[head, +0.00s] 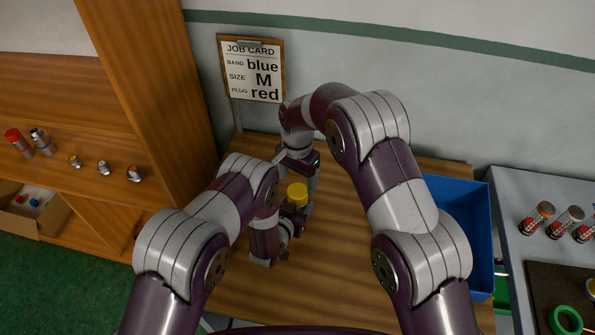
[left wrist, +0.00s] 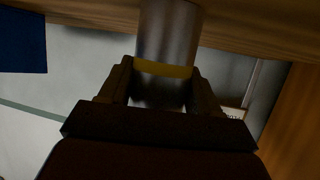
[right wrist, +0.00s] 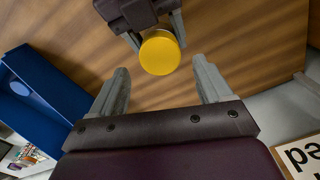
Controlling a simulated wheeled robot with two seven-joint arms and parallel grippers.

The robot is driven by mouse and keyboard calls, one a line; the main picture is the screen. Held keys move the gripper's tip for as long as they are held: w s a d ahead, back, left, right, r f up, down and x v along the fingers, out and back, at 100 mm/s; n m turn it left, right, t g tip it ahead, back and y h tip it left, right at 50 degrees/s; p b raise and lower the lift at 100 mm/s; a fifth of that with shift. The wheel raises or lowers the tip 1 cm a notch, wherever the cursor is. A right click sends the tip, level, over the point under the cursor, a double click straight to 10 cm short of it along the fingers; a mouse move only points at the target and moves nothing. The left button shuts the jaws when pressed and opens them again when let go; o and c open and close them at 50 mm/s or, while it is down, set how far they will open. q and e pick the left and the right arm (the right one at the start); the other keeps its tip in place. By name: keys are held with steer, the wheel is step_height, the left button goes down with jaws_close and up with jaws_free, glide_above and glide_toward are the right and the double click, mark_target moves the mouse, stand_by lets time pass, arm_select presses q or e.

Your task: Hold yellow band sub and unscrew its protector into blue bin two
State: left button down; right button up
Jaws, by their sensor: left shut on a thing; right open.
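The sub is a grey metal cylinder (left wrist: 168,35) with a yellow band (left wrist: 163,69). My left gripper (left wrist: 163,88) is shut around it at the band, above the wooden table. A round yellow protector (head: 297,192) caps the sub's upper end; it also shows in the right wrist view (right wrist: 159,52). My right gripper (right wrist: 163,82) is open and empty, its fingers pointing down toward the protector and apart from it. The blue bin (head: 462,238) stands at the table's right side; a blue bin also shows in the right wrist view (right wrist: 40,100). No number on it is readable.
A job card (head: 252,70) on the wall reads blue, M, red. A shelf (head: 70,170) with small parts is at the left. A grey table (head: 520,195) with several red-and-grey cylinders and a green ring (head: 566,320) is at the right. The wooden tabletop (head: 335,275) is clear in front.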

mark_target(298, 190)
step_height(298, 190, down, 6)
steer(key=shift+r, duration=0.15)
steer(key=c, duration=1.1)
steer(key=shift+o, duration=0.2)
steer(key=n, duration=1)
steer(key=o, duration=1.2)
steer(key=shift+c, duration=0.2)
